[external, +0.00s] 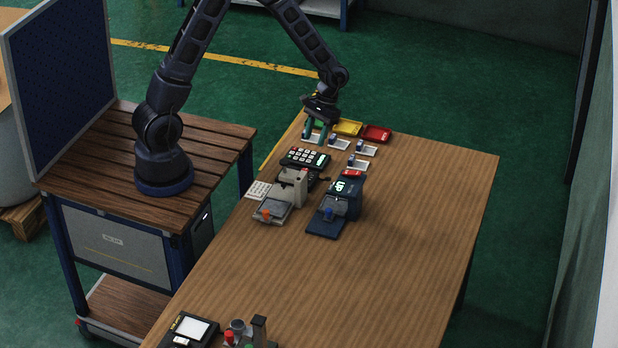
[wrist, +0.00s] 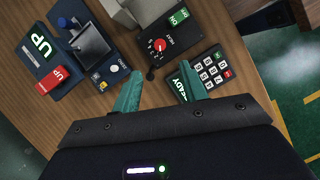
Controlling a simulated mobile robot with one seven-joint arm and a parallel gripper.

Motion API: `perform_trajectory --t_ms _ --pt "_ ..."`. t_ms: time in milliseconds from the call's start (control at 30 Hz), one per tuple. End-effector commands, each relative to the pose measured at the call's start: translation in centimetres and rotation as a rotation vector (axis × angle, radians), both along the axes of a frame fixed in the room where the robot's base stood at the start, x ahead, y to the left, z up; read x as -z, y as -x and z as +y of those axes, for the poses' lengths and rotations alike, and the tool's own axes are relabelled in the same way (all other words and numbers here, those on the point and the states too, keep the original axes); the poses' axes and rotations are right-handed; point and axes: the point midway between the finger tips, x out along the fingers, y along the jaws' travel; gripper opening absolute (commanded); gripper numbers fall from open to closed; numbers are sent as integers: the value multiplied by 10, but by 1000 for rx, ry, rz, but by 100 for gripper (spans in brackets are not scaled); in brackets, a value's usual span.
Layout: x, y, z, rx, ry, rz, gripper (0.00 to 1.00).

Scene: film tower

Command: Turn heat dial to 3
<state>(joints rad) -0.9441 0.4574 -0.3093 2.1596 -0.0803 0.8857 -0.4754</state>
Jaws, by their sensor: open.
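The heat dial (wrist: 159,45) is a red knob with a white pointer on a small black box (wrist: 160,58) marked HEAT, with white ticks around the knob. The setting it points at is too small to read. In the external view only part of a dark box (external: 314,179) shows beside the beige machine, and I cannot make out the dial. My gripper (wrist: 161,68) is open and empty, with its two teal fingers apart on either side of the heat box's near edge in the wrist view. In the external view my gripper (external: 315,131) hangs at the far end of the table.
A keypad with a READY display (wrist: 209,74) lies right of the heat box. A green ON switch (wrist: 180,16) is above it. The table's near right part (external: 400,230) is clear.

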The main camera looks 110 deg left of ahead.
Motion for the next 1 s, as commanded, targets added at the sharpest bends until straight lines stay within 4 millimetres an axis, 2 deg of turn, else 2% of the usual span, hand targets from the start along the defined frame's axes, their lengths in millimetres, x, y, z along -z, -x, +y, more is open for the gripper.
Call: perform_trajectory --t_ms 167,600,800,1000 --pt "16 3 -6 -1 2 2 43" --pt "81 13 -31 1 3 2 43" --pt "95 15 -37 1 1 0 43" --pt "98 16 -38 1 0 0 43"
